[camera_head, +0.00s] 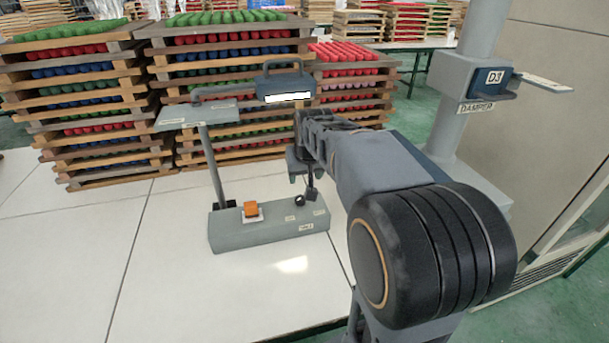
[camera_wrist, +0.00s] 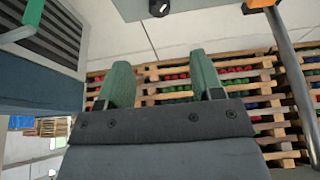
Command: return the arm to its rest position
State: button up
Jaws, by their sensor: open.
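My gripper (camera_head: 305,165) shows in the head view at the far end of my arm, in front of the stacks and above the back right of the grey station base (camera_head: 250,236). It is partly hidden by my own arm links there. In the wrist view my gripper (camera_wrist: 160,75) has its two green fingers spread wide apart, with nothing held between them. The station base carries an orange block (camera_head: 251,209) and a black knob (camera_head: 300,200). The knob also shows at the top of the wrist view (camera_wrist: 159,8).
A grey post with a shelf (camera_head: 198,113) and a lit lamp head (camera_head: 285,88) rises there. A D3 box (camera_head: 490,78) on a column stands right. The table's front left is clear.

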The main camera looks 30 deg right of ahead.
dwell(0.3)
jog(key=s+a+r+n+p, duration=0.1)
jog(key=s+a+p, duration=0.3)
jog(key=s, duration=0.4)
jog(key=s+a+r+n+y+p, duration=0.1)
jog(key=s+a+p, duration=0.3)
jog(key=s+a, duration=0.2)
jog(key=shift+s+a+r+n+g, duration=0.2)
jog(key=shift+s+n+g, duration=0.15)
jog(key=shift+s, duration=1)
